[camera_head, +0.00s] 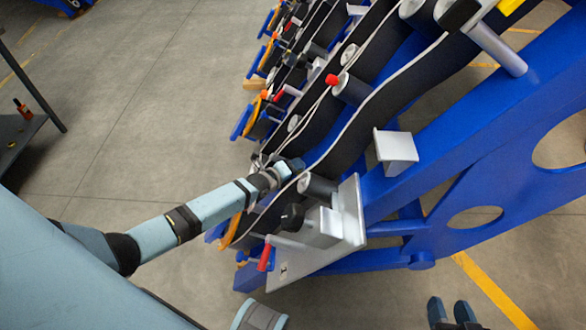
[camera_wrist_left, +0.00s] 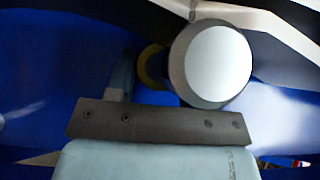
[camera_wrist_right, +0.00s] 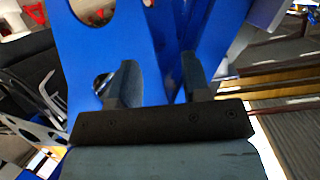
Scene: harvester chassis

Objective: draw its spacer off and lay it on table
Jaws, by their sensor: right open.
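My left gripper (camera_head: 288,167) reaches in from the left to the near end of the harvester chassis. In the left wrist view one finger (camera_wrist_left: 122,75) shows; the other is hidden behind a pale-faced round roller end (camera_wrist_left: 215,62). Part of a yellow ring (camera_wrist_left: 150,66) shows between that finger and the roller; I cannot tell whether it is the spacer or whether the fingers touch it. My right gripper (camera_head: 453,312) is open and empty at the bottom right, apart from the chassis. In the right wrist view its fingers (camera_wrist_right: 158,85) stand apart before a blue chassis panel.
The blue chassis frame (camera_head: 440,165) fills the right, with several rollers and black belts. A grey end plate (camera_head: 340,240) with a red-handled lever (camera_head: 265,258) stands close to the left gripper. A dark table (camera_head: 22,140) is at the far left. Bare floor lies between.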

